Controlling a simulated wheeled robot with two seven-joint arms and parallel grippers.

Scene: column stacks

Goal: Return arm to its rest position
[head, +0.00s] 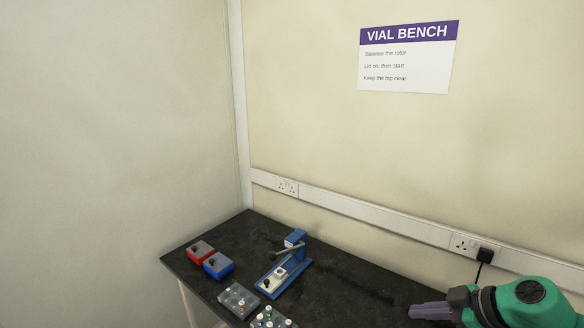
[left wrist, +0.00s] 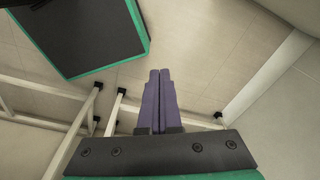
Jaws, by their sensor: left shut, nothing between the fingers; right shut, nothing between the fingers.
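My right gripper (head: 428,311) comes in from the lower right in the head view, on a green and dark arm. Its purple fingers are together and empty, over the right part of the dark bench top (head: 350,290). My left gripper (left wrist: 160,75) shows in the left wrist view, with its two purple fingers side by side, shut and empty. It points towards the floor and white bench legs. The left gripper is outside the head view.
A blue press device (head: 290,262) stands on the bench. Left of it are a red box (head: 200,250) and a blue box (head: 218,266). Grey vial racks (head: 238,299) sit at the front edge. The bench is clear between the press and my right gripper. White legs (left wrist: 110,115) stand near the left gripper.

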